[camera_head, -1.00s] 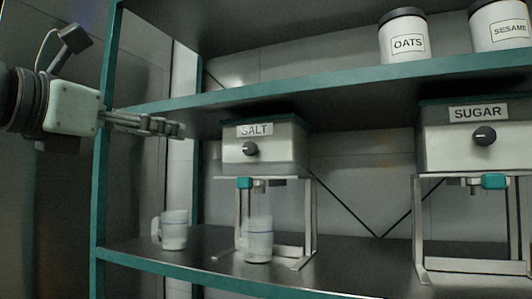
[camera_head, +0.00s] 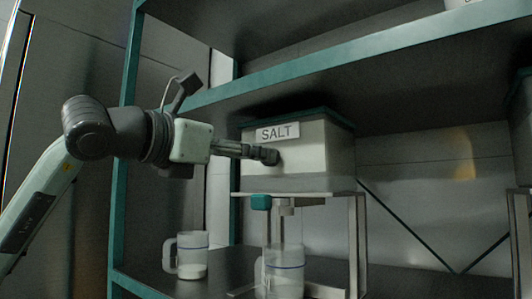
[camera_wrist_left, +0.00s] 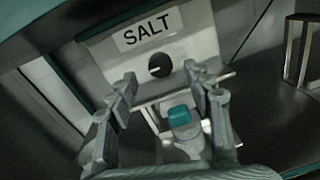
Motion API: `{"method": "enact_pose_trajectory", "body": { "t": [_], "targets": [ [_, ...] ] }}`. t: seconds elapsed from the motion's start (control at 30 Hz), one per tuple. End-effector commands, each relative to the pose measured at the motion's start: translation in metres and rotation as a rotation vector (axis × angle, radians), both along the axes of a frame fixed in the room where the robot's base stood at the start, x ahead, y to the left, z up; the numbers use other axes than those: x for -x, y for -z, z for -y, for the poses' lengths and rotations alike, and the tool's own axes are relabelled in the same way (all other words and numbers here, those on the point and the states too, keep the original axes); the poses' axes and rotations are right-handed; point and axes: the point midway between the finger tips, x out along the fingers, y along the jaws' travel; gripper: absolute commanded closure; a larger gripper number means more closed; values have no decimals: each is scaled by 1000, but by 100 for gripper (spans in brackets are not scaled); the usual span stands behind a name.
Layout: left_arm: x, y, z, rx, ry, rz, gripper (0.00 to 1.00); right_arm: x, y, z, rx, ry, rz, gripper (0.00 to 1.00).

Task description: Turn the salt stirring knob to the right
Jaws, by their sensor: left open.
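The salt dispenser (camera_head: 310,150) is a pale box with a dark lid and a SALT label (camera_head: 277,133) on its front. Its stirring knob (camera_wrist_left: 160,65) is a round dark dial with a light mark, seen in the left wrist view on the front face below the label. My left gripper (camera_head: 268,156) points at the front of the box in the head view and hides the knob there. In the left wrist view my left gripper (camera_wrist_left: 160,84) is open and empty, with its fingers on either side of the knob's line. I cannot tell whether they touch the box. My right gripper is not in view.
A teal part (camera_head: 261,202) sits under the box's front, also seen in the left wrist view (camera_wrist_left: 179,115). A clear jug (camera_head: 283,272) stands below the dispenser, and another jug (camera_head: 189,255) stands left of it. A teal-edged shelf (camera_head: 370,47) runs above.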

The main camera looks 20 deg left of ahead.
Motion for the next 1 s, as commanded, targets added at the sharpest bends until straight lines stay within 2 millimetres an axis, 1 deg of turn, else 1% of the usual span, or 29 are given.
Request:
{"method": "enact_pose_trajectory", "body": {
  "t": [0.03, 0.1, 0.23, 0.4, 0.6, 1.0],
  "targets": [
    [-8, -1, 4, 0, 2, -4, 49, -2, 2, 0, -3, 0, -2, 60],
    [-18, -1, 8, 0, 2, -2, 49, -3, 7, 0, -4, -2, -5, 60],
    [-31, -1, 13, 0, 1, -2, 49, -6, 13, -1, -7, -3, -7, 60],
    [-37, 0, 16, 1, 0, 0, 49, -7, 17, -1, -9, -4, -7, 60],
    [-37, 0, 16, 0, 0, 0, 49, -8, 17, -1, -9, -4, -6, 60],
    [-37, 0, 16, 0, 0, -1, 99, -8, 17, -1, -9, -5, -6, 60]
  ]
}}
